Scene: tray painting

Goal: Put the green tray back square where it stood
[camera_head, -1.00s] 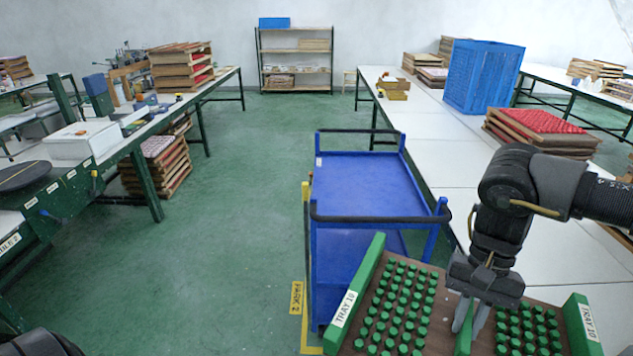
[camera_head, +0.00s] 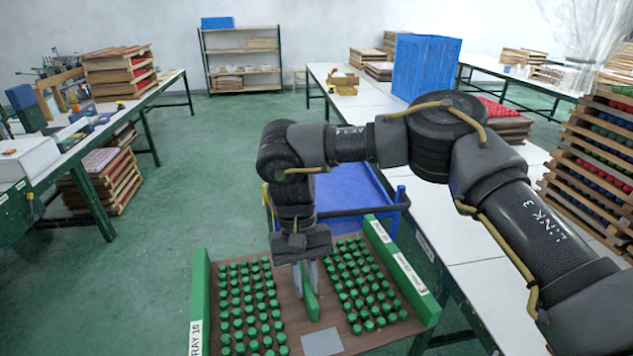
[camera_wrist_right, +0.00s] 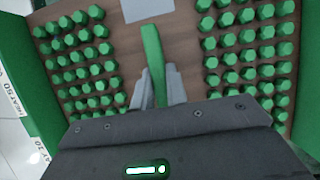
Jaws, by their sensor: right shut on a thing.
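The green tray (camera_head: 200,300) has green end walls, a brown base, rows of green pegs on both sides and a label reading TRAY 10. My right gripper (camera_head: 305,278) is shut on the tray's green middle handle (camera_head: 311,302). The wrist view shows both fingers (camera_wrist_right: 160,90) on either side of the handle (camera_wrist_right: 152,45), with pegs left and right. The tray is in front of the blue cart (camera_head: 345,190) and hides its near part. What is under the tray is hidden. My left gripper is not in view.
A long white table (camera_head: 455,215) runs along the cart's right side. It bears a blue crate (camera_head: 425,68) and a stack with a red top (camera_head: 500,108). A tall stack of trays (camera_head: 600,150) stands at the right. The green floor (camera_head: 190,165) left of the cart is open.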

